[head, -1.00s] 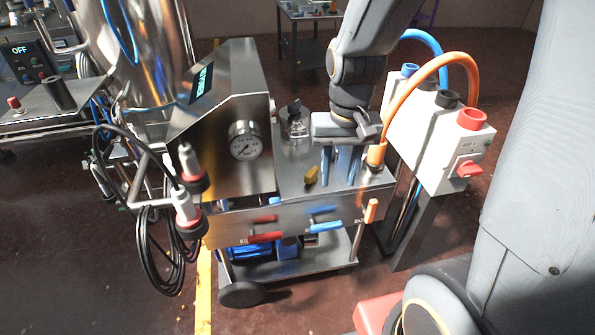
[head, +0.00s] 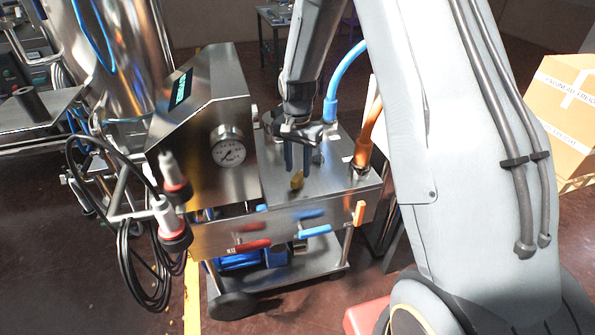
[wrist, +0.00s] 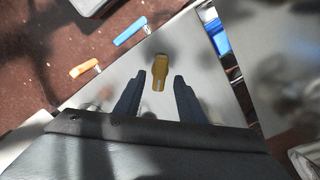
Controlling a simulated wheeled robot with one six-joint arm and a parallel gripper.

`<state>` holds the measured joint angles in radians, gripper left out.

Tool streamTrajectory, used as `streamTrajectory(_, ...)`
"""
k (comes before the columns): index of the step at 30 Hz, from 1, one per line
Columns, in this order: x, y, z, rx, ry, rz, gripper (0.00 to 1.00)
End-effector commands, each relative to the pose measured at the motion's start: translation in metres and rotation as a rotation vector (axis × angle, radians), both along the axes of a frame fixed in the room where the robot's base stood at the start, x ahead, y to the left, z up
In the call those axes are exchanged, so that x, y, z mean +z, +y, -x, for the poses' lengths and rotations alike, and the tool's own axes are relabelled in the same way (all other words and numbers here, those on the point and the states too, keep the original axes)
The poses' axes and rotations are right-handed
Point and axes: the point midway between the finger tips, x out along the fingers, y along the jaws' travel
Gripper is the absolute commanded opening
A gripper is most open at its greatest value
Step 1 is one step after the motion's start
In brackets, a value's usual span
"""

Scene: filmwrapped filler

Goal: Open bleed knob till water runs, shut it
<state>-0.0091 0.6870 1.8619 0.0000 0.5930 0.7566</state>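A small yellow knob (head: 297,180) stands on the steel top of the wheeled cart (head: 340,181). It matches the bleed knob by its look, though no label is readable. In the wrist view the yellow knob (wrist: 158,72) lies just beyond and between the two dark blue fingertips. My gripper (head: 301,160) points down over the cart top, behind the knob in the head view. In the wrist view my gripper (wrist: 160,84) is open with an empty gap. No running water shows.
A pressure gauge (head: 227,146) is on the steel housing left of the knob. Red (head: 253,245) and blue (head: 314,231) lever handles and an orange one (head: 359,213) line the cart's front. Blue (head: 346,77) and orange (head: 372,127) hoses rise at right. A cardboard box (head: 566,115) stands far right.

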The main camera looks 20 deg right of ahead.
Motion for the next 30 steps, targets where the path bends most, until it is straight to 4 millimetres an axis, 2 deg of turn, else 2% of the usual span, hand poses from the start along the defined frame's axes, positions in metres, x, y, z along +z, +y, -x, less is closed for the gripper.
streamTrajectory(6,-0.022,0.0,0.0,0.001,0.0,0.0,0.36)
streamTrajectory(16,-0.025,0.0,0.0,0.001,0.0,0.0,0.36)
streamTrajectory(22,-0.025,0.0,0.0,0.001,0.0,0.0,0.02)
streamTrajectory(30,-0.025,0.0,0.0,0.016,0.0,0.0,0.0)
